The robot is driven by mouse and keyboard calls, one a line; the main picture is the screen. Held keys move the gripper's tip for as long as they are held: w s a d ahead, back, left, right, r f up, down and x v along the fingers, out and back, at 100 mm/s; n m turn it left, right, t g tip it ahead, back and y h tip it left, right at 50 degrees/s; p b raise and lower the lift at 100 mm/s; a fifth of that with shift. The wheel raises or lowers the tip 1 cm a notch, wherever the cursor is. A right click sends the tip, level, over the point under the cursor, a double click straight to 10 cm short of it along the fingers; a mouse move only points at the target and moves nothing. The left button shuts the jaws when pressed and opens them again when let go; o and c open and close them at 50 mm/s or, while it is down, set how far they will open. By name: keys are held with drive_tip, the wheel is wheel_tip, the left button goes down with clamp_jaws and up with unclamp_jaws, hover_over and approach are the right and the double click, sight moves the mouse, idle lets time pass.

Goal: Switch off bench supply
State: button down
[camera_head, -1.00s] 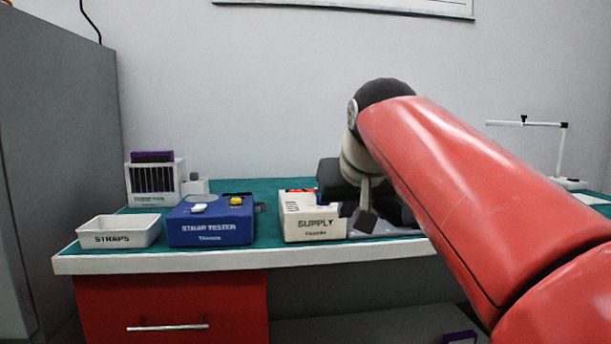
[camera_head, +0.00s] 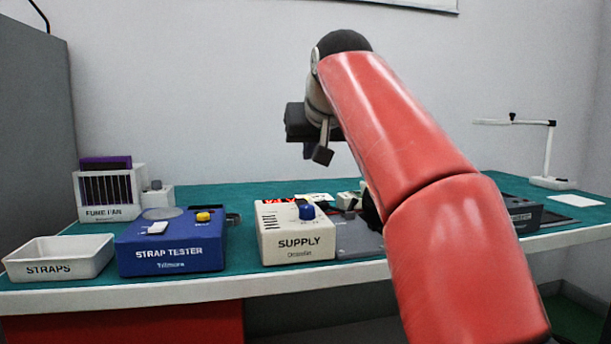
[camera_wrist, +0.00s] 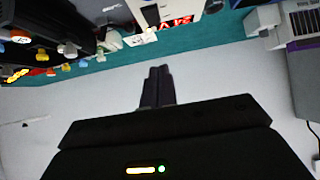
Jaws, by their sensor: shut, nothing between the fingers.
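The bench supply (camera_head: 296,243) is a cream box labelled SUPPLY at the front middle of the bench. A blue knob (camera_head: 306,212) stands on its top right, and slots show on its top left. A red lit readout (camera_head: 293,199) shows behind it, and in the wrist view the red readout (camera_wrist: 175,22) is at the top. My gripper (camera_head: 307,152) is up in the air above and behind the supply, apart from it. In the wrist view my gripper (camera_wrist: 159,70) has its two dark fingers together, with nothing between them. I cannot make out the knob's setting.
The blue strap tester (camera_head: 171,254) and the white straps tray (camera_head: 58,262) stand left of the supply. The fume fan (camera_head: 105,198) is behind them. A white lamp stand (camera_head: 549,160) is at the right. My arm hides part of the bench right of the supply.

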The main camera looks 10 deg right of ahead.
drive_tip(key=b, duration=0.1)
hover_over(302, 203)
drive_tip(key=f, duration=0.6)
drive_tip(key=shift+s+f, duration=0.3)
drive_tip(key=shift+f+b, duration=0.55)
drive_tip(key=shift+f, duration=0.2)
drive_tip(key=shift+f+b, duration=0.3)
drive_tip(key=shift+f, duration=0.6)
drive_tip(key=shift+r, duration=0.1)
drive_tip(key=shift+w+r+p, duration=0.1)
drive_tip(key=shift+w+p, duration=0.05)
drive_tip(key=shift+p, duration=0.65)
drive_tip(key=shift+f, duration=0.35)
